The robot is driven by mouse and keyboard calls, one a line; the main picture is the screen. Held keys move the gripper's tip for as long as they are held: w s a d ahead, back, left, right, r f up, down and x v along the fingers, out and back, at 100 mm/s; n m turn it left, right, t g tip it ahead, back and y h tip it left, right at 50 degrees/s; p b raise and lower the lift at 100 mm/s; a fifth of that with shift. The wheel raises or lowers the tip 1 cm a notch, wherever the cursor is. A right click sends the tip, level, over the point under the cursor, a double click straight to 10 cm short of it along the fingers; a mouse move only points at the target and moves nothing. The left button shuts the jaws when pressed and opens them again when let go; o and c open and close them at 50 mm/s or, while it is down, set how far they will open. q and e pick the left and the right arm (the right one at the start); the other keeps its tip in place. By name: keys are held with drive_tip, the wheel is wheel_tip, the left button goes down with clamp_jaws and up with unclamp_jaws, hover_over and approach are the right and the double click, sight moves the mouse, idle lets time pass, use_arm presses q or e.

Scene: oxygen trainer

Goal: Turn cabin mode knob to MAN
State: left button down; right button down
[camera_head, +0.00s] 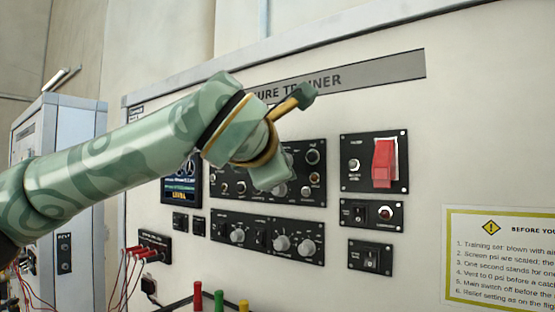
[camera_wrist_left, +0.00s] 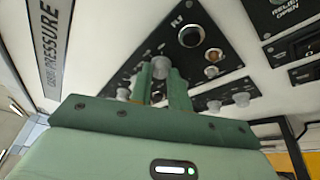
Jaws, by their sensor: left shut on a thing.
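My left gripper (camera_head: 279,183) reaches from the left to the upper black control panel (camera_head: 314,172), covering much of it. In the left wrist view, the two green fingers (camera_wrist_left: 162,84) are shut on a grey knob (camera_wrist_left: 161,66) on that panel. Its pointer and mode labels are too small or hidden to read, so I cannot tell its setting or confirm it is the cabin mode knob. My right gripper is not in view.
A lower panel with grey knobs (camera_head: 281,243) sits below. A red guarded switch (camera_head: 384,163) and small switch panels (camera_head: 370,257) are to the right. Red cables (camera_head: 133,254) hang at lower left. A yellow-bordered notice (camera_head: 500,258) is at lower right.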

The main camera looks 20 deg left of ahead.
use_arm(q)
drive_tip(key=c, duration=1.3)
unclamp_jaws()
drive_tip(key=s+b, duration=0.1)
drive_tip(key=s, duration=0.4)
drive_tip(key=s+r, duration=0.1)
drive_tip(key=s, duration=0.4)
drive_tip(key=s+r+b, duration=0.1)
drive_tip(key=s, duration=0.5)
drive_tip(key=shift+r+b, duration=0.1)
drive_tip(key=shift+b, duration=0.25)
